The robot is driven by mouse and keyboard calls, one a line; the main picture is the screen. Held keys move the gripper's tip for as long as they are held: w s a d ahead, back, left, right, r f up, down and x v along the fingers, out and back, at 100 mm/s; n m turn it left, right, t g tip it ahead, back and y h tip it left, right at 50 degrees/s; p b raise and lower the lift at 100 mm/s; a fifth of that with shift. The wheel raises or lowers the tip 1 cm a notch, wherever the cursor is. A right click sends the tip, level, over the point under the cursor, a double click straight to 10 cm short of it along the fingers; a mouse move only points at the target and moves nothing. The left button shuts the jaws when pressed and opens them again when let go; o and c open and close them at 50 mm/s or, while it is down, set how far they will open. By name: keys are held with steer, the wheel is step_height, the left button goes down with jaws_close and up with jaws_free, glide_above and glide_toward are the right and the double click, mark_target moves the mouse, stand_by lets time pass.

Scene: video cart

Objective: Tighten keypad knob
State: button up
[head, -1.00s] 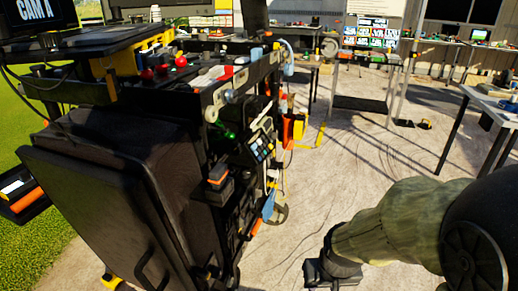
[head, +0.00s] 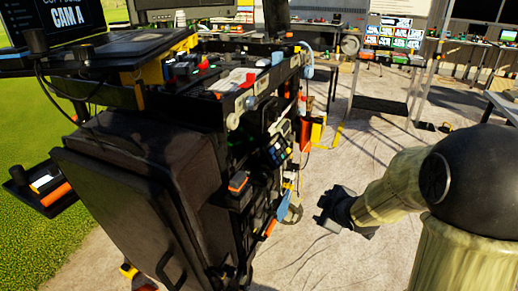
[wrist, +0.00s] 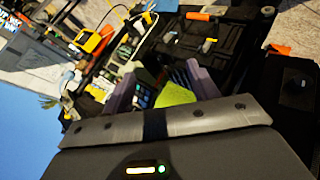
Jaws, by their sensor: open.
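The keypad (head: 276,151), a small dark panel with coloured keys, is on the right side of the black video cart (head: 135,190). In the wrist view the keypad (wrist: 143,96) shows between and beyond the fingers. Its knob is too small to make out. My gripper (head: 325,208) is to the right of the cart, apart from it, below the keypad's height in the picture. In the wrist view my gripper (wrist: 160,92) has its two purple-grey fingers spread, with nothing held between them. A yellow-green patch (wrist: 176,94) shows near the right finger.
An orange-topped box (head: 238,183) and a blue hanging item (head: 284,205) stick out from the cart's side. A yellow case (head: 317,132) stands behind. Pale floor (head: 350,165) is open right of the cart. A table (head: 500,105) is at far right.

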mark_target(258, 155)
steer(key=w+a+r+n+y+p, duration=0.1)
steer(key=w+a+r+n+y, duration=0.1)
steer(key=n, duration=0.5)
steer(key=w+a+r+n+t+y+p, duration=0.1)
steer(key=w+a+r+n+y, duration=0.2)
steer(key=a+r+n+y, duration=0.2)
steer(key=shift+w+r+n+y+p, duration=0.3)
steer(key=shift+r+n+y, duration=0.4)
steer(key=shift+n+y, duration=0.4)
steer(key=b+x, duration=0.2)
steer(key=x, duration=1.5)
steer(key=shift+w+a+f, duration=0.1)
steer(key=shift+a+f, duration=0.05)
steer(key=shift+c, duration=0.2)
steer(key=c, duration=1)
